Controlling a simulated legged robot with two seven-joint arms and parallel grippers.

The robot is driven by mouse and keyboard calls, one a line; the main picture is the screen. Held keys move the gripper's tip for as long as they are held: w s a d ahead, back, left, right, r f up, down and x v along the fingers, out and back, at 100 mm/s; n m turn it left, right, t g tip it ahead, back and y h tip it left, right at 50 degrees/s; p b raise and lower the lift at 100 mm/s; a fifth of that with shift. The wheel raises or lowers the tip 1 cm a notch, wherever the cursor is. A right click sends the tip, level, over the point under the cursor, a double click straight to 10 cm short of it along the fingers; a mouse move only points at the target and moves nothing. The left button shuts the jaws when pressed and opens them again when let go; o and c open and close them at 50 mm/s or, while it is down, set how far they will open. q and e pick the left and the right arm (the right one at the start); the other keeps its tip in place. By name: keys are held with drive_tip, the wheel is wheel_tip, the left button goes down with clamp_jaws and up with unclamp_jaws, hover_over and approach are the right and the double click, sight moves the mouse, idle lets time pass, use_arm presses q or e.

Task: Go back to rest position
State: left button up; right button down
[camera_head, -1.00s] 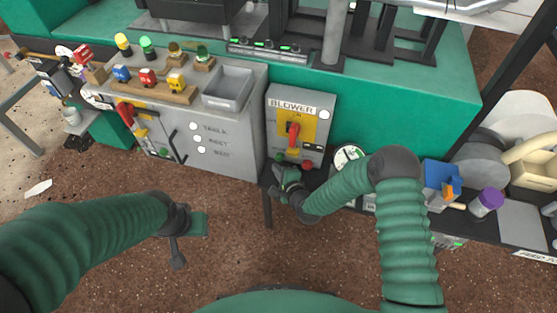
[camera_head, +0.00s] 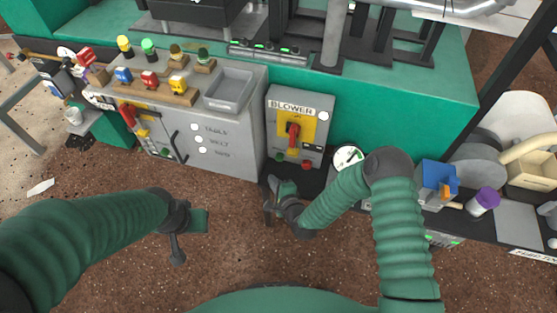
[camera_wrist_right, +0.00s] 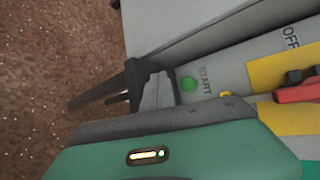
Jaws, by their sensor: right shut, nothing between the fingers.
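My right gripper (camera_head: 270,193) is shut and empty in the head view, below and a little left of the BLOWER box. It also shows in the right wrist view (camera_wrist_right: 100,92), over the brown floor, with the box's green START button (camera_wrist_right: 188,83) to its right. My left gripper (camera_head: 190,232) hangs over the bare floor at lower left of the head view. Its fingers are small and dark there, and I cannot tell whether they are open or shut.
The grey BLOWER box (camera_head: 274,148) carries a red switch handle on a yellow plate (camera_head: 310,125). A grey control cabinet (camera_head: 225,160) stands left of it. A dark shelf (camera_head: 505,238) with a blue item, a purple-capped jar and a gauge runs to the right.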

idle(0.3)
drive_tip(key=shift+d+r+n, duration=0.15)
drive_tip(key=shift+r+n, duration=0.25)
drive_tip(key=shift+n, duration=0.1)
drive_tip(key=d+r+n+g, duration=0.1)
drive_tip(key=n, duration=0.1)
drive_tip(key=s+d+r+n+g, duration=0.1)
drive_tip(key=n, duration=0.1)
drive_tip(key=d+r+n+g, duration=0.1)
drive_tip(key=shift+s+d+r+n+h, duration=0.25)
drive_tip(key=shift+s+d+n+h, duration=0.05)
drive_tip(key=shift+s+d+n, duration=0.1)
drive_tip(key=s+d+r+n+g+h, duration=0.1)
drive_tip(key=s+d+r+n+g, duration=0.15)
drive_tip(key=s+d+r, duration=0.35)
drive_tip(key=s+d+r+n+g+h, duration=0.2)
drive_tip(key=s+d+r+n, duration=0.15)
drive_tip(key=s, duration=0.45)
drive_tip(key=s+d+r+n+g+h, duration=0.1)
drive_tip(key=s+d+r+n+g, duration=0.2)
drive_tip(key=s+d, duration=0.35)
wheel_tip(320, 180, up, 30)
drive_tip(key=n+t+p, duration=0.1)
drive_tip(key=p, duration=2.9)
drive_tip(key=shift+a, duration=0.3)
